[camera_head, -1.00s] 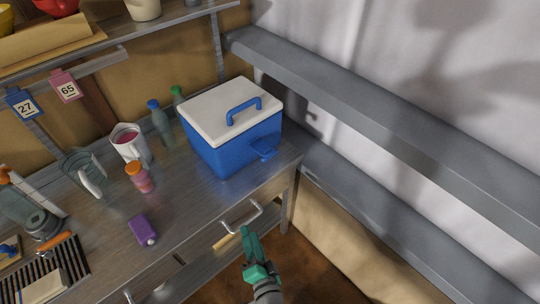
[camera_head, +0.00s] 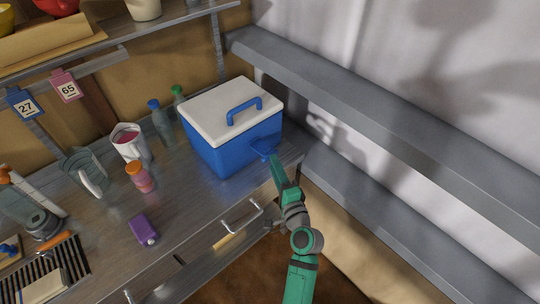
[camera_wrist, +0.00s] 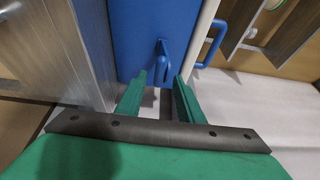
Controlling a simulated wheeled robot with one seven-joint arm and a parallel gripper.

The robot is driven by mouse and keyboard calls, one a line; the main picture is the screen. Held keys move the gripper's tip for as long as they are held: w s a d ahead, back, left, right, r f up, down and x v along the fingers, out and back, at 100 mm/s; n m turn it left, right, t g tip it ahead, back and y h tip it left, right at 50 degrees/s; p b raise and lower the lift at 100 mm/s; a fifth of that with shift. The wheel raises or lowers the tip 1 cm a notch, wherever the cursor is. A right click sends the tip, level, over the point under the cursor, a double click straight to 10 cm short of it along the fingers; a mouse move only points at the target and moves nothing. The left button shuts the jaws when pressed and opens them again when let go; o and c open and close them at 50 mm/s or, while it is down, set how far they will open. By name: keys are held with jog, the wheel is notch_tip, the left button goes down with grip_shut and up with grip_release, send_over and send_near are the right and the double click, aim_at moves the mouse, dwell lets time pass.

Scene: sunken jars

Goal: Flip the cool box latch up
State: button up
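The cool box (camera_head: 225,148) is blue with a white lid (camera_head: 225,102) and stands on the metal workbench. Its blue latch (camera_head: 264,149) sticks out low from the box wall facing my arm; its far end is close to my gripper. In the wrist view the latch (camera_wrist: 163,62) appears ahead of and between the two green fingertips. My gripper (camera_head: 277,162) is open at the latch, with its fingers (camera_wrist: 160,80) apart on either side. I cannot tell whether either finger touches the latch.
The blue lid handle (camera_head: 244,110) stands up on the lid. Two bottles, a pink-filled mug (camera_head: 129,142), an orange-capped jar (camera_head: 140,177) and a purple box (camera_head: 142,230) stand left on the bench. A drawer handle (camera_head: 243,216) juts out below. Grey wall rails run along the right.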

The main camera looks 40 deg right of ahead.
aim_at(270, 153)
jog(key=shift+x, duration=2.8)
jog(key=shift+f, duration=0.1)
grip_shut()
